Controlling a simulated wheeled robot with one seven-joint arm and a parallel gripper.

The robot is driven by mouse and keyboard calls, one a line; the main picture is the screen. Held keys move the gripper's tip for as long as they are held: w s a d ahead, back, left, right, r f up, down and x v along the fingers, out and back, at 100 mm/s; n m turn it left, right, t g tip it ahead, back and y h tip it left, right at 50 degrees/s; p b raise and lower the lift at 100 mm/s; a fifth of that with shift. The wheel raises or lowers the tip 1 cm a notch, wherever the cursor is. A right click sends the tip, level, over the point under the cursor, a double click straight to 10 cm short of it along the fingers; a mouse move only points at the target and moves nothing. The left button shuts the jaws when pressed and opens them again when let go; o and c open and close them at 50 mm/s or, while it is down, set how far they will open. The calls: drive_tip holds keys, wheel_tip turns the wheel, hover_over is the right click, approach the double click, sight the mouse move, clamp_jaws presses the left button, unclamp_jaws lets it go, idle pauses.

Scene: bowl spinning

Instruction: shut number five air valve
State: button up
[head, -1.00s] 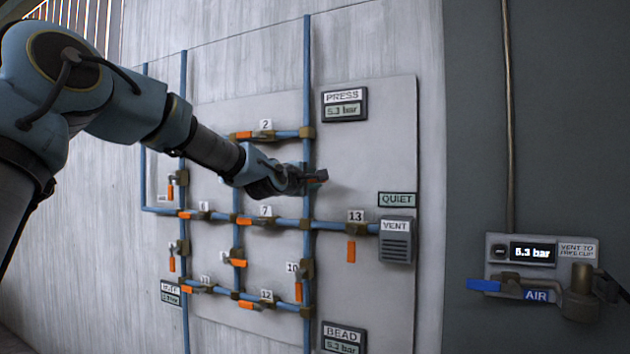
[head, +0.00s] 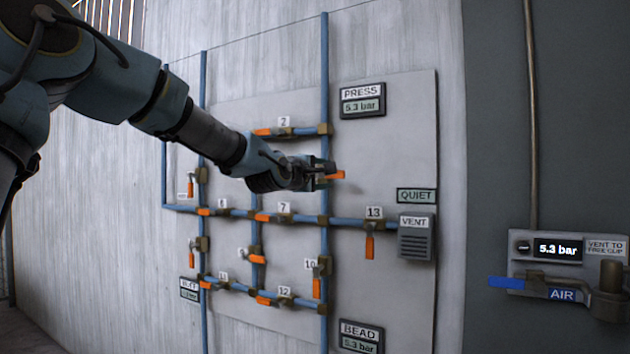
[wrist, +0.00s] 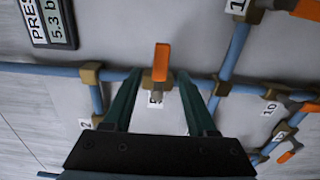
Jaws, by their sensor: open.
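The valve at my gripper has an orange handle (head: 336,175) that sticks out to the right, across its upright blue pipe (head: 325,80). Its number tag (wrist: 155,99) is mostly hidden in the wrist view, so I cannot read it for certain. My gripper (head: 326,174) is at this valve, below valve 2. In the wrist view my gripper (wrist: 160,80) is open, with one finger on each side of the valve body and handle (wrist: 162,62). Gaps show between the fingers and the handle, and nothing is gripped.
Valve 2 (head: 285,132) is just above my gripper; valves 7 (head: 283,218), 13 (head: 370,243) and 10 (head: 317,285) are below. The PRESS gauge (head: 362,100) reads 5.3 bar. A blue AIR lever (head: 508,283) is on the right wall.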

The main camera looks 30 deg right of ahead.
drive_tip(key=shift+v, duration=2.8)
drive_tip(key=w+a+f+m+g+y+p, duration=0.1)
drive_tip(key=w+a+f+m+y, duration=0.3)
drive_tip(key=a+f, duration=0.7)
drive_tip(key=w+a+f+y, duration=0.2)
drive_tip(key=a+f+y, duration=0.4)
drive_tip(key=a+f, duration=0.45)
drive_tip(key=s+a+f+m+g+y, duration=0.1)
drive_tip(key=s+a+f, duration=0.3)
drive_tip(key=a, duration=0.4)
drive_tip(key=s+a+f+m+g+y+p, duration=0.1)
drive_tip(key=s+a+f+g+y, duration=0.1)
drive_tip(key=s+a, duration=0.4)
drive_tip(key=s+a+f+m+g+y, duration=0.1)
drive_tip(key=s+a+f+g+y, duration=0.1)
drive_tip(key=s+a+f, duration=0.4)
drive_tip(key=a+f+g, duration=0.1)
drive_tip(key=a, duration=0.4)
drive_tip(key=shift+a+y+p, duration=0.3)
drive_tip(key=shift+p, duration=0.05)
